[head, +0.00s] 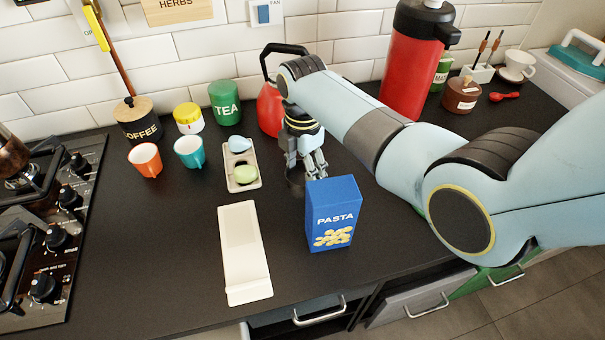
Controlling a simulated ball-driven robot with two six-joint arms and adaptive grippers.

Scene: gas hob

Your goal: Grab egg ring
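A dark, round ring-like object (294,188), likely the egg ring, sits on the black counter just left of the blue pasta box. Its upper part is hidden by my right gripper. My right gripper (307,172) points down right over it, with its fingers at or just above its rim. I cannot tell whether the fingers touch it or grip it. My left gripper is not in view.
The pasta box (333,214) stands close to the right gripper. A red kettle (269,108) is behind it. A tray (233,186) with green and blue items and a white rest (240,243) lie left. The gas hob (62,215) is far left. The front counter is clear.

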